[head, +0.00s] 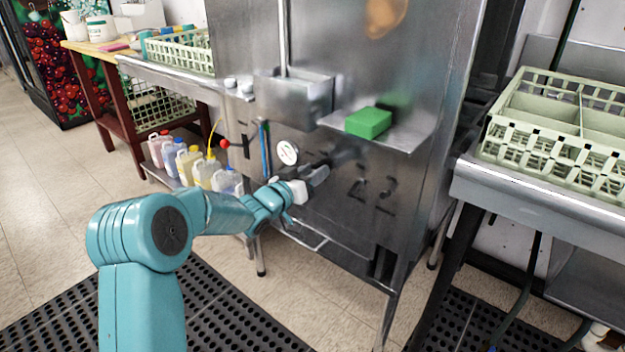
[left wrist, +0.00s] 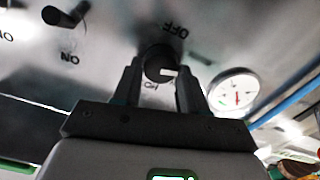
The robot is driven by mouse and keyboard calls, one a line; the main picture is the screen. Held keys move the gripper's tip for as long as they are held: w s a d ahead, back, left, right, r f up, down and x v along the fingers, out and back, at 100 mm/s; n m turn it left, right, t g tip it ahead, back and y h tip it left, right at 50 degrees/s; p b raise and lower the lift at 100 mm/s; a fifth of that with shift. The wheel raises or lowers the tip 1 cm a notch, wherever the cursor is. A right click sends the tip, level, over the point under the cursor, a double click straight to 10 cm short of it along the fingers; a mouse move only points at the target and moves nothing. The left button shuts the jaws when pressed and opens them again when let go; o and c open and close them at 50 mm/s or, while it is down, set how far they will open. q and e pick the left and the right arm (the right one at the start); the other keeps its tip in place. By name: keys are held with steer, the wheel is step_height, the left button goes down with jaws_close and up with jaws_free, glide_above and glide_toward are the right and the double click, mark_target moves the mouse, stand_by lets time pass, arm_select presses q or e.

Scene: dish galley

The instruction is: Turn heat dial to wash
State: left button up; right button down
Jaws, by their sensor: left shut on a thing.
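The heat dial (left wrist: 158,62) is a dark round knob on the steel machine front in the left wrist view. "OFF" is printed beside it on one side, and a partly covered label that seems to start with "HO" lies on the other. My left gripper (left wrist: 157,84) has one finger on each side of the dial and is shut on it. In the head view my left gripper (head: 319,175) reaches the machine front just right of the white gauge. The dial is hidden there behind the fingers. I cannot read a "wash" mark.
A round gauge (head: 288,152) with a red needle sits close beside the gripper. Another dark switch (left wrist: 66,16) marked "ON" is near the dial. A green block (head: 368,123) lies on the shelf above. Several jugs (head: 205,170) stand at left. A rack (head: 560,125) is at right.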

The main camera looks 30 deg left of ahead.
arm_select(q)
steer(key=shift+d+f+m+b, duration=0.1)
steer(key=shift+d+m+b, duration=0.05)
steer(key=shift+m+b, duration=3.65)
arm_select(e)
step_height(320, 180, down, 7)
steer(key=w+d+p, duration=0.1)
steer(key=shift+w+r+m, duration=0.15)
steer(key=shift+m, duration=0.15)
arm_select(q)
steer(key=shift+m, duration=0.7)
arm_select(e)
steer(key=shift+d+t, duration=0.1)
steer(key=shift+t, duration=0.2)
arm_select(q)
steer(key=o, duration=1)
steer(key=shift+s, duration=0.15)
